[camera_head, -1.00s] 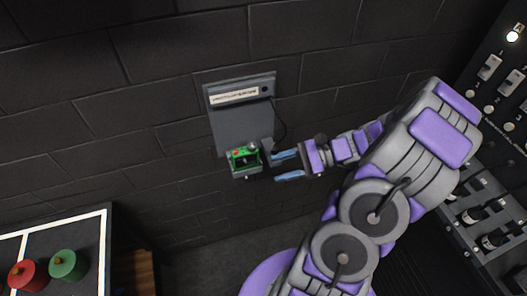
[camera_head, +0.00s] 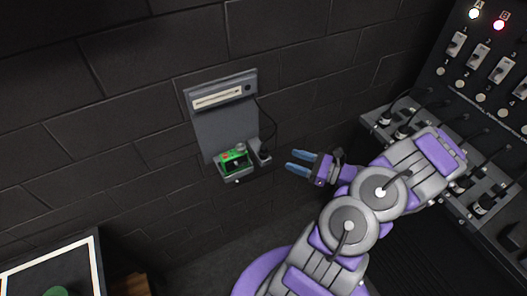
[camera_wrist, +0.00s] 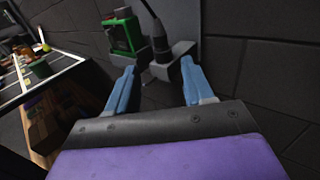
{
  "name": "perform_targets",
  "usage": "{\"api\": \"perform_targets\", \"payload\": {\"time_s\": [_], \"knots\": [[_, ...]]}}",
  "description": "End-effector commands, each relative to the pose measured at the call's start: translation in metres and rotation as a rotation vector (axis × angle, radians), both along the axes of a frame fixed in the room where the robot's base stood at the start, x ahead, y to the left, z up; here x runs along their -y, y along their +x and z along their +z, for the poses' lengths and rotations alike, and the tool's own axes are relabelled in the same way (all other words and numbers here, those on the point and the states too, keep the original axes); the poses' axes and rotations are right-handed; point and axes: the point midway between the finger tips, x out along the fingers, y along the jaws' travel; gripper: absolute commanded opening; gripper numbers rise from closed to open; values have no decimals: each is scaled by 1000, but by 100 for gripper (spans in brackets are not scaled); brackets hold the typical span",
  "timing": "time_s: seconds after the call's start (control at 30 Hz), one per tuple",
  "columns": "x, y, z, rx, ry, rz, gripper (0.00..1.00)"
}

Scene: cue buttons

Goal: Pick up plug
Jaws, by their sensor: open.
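A dark plug (camera_head: 264,154) with a black cable sits in a small grey holder at the lower right of the grey wall unit (camera_head: 225,128). In the wrist view the plug (camera_wrist: 159,42) stands upright in the grey holder (camera_wrist: 180,52), ahead of the fingers and roughly between them. My gripper (camera_head: 290,160) has two blue fingers. It is open and empty, a short way right of the plug, with a gap between them. The plug's lower end is hidden in the holder.
A green-framed device (camera_head: 234,161) is mounted just left of the plug. A panel (camera_head: 487,65) with switches and several cabled plugs stands at the right. A white-edged table (camera_head: 55,265) is at lower left. Dark brick wall lies behind.

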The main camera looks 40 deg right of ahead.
Motion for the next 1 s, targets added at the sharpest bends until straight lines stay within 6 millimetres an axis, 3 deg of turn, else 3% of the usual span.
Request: {"api": "perform_targets", "payload": {"time_s": [0.3, 0.57, 0.8, 1.0], "knots": [[-31, 52, 0, -2, -4, 5, 52], [-33, 67, 1, -3, -1, 3, 52], [-42, 99, 5, 0, 0, 5, 52], [-50, 111, 7, -1, -3, 2, 52]]}}
